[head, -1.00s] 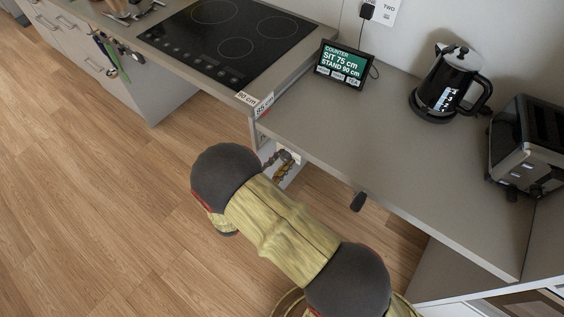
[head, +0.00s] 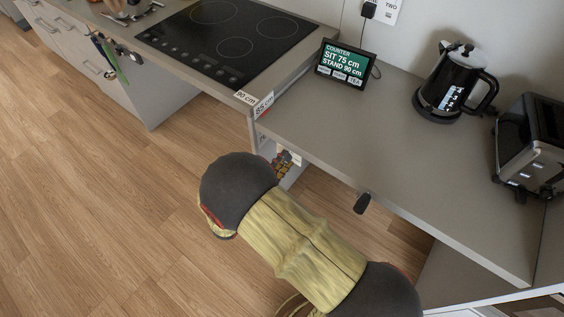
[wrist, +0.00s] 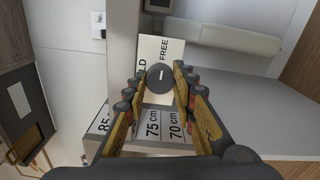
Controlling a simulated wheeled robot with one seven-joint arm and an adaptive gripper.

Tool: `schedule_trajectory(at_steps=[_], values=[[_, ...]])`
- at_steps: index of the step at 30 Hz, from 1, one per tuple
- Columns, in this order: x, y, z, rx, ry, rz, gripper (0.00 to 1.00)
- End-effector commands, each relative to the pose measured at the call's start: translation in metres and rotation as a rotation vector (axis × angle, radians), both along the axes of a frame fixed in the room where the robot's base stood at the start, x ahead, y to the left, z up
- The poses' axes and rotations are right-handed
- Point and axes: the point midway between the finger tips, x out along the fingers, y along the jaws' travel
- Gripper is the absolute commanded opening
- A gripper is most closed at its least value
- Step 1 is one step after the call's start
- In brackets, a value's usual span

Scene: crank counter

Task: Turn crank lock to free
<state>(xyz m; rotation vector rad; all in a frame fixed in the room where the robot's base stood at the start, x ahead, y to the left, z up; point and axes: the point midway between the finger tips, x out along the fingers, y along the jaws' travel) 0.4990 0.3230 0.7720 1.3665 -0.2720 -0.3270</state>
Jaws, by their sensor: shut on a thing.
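The crank lock is a dark round knob (wrist: 160,77) with a short white mark, in the wrist view. The white mark lies roughly level in the picture. My gripper (wrist: 158,84) has its fingers on both sides of the knob and is shut on it. In the head view my gripper (head: 284,164) is below the counter's front edge, partly hidden by my arm; the knob is hidden there.
A height scale (wrist: 150,124) is below the knob. A black handle (head: 361,203) hangs under the counter's (head: 400,150) front edge. A display (head: 341,64), kettle (head: 455,85) and toaster (head: 530,150) stand on top. The cooktop (head: 225,38) is at left. Floor at left is clear.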

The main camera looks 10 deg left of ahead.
Motion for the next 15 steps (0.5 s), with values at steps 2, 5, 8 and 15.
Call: schedule_trajectory(at_steps=[2,5,8,15], values=[[-0.0003,-0.0004,-0.0006,0.004,-0.001,0.0,0.01],[-0.0002,-0.0003,-0.0005,0.005,-0.001,0.0,0.01],[-0.0003,-0.0004,-0.0006,0.004,-0.001,0.0,0.01],[-0.0003,-0.0004,-0.0006,0.003,0.0,0.0,0.33]])
